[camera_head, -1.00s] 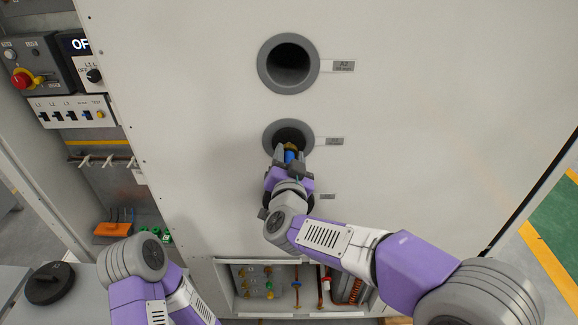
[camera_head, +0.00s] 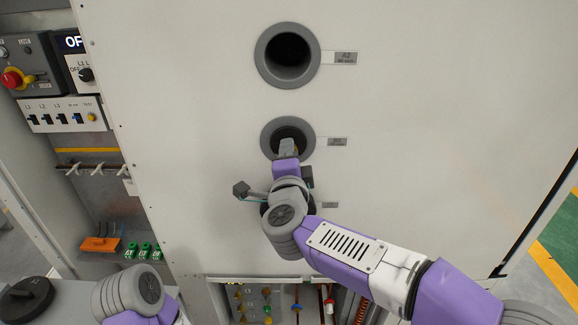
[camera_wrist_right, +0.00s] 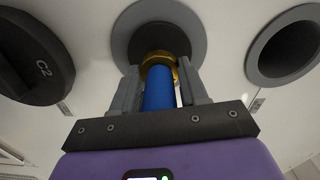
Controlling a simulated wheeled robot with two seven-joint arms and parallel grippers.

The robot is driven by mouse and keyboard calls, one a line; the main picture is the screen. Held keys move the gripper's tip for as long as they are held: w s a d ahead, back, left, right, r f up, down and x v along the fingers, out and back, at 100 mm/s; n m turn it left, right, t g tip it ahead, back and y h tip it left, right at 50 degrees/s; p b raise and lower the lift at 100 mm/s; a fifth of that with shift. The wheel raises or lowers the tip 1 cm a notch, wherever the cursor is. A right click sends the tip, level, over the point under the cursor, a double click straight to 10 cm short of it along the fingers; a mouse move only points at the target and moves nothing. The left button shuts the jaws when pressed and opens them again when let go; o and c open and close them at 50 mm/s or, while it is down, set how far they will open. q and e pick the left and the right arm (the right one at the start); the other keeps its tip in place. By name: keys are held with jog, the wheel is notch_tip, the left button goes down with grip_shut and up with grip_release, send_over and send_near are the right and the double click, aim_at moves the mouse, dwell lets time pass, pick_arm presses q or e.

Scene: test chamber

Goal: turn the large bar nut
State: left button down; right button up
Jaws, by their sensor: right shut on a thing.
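The brass ring is in the mouth of the grey-rimmed port (camera_wrist_right: 121,38). I cannot tell whether the ring is the bar nut itself or part of a tool. In the head view the blue cylinder is hidden. My left arm shows at the lower left, its gripper out of view.
An open port (camera_head: 262,60) sits above. The wrist view shows a dark round piece marked C2 (camera_wrist_right: 42,55) at left and an open port (camera_wrist_right: 262,48) at right. Switches (camera_head: 62,118) are at left. An open bay (camera_head: 250,303) is below.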

jog(key=m+b, duration=0.2)
jog(key=m, duration=0.1)
jog(key=shift+f, duration=0.15)
jog(key=shift+m+b, duration=0.75)
jog(key=shift+m, duration=0.55)
jog(key=o, duration=1.1)
jog(key=shift+c, duration=0.2)
jog(key=s, duration=0.7)
jog(key=shift+s, duration=0.3)
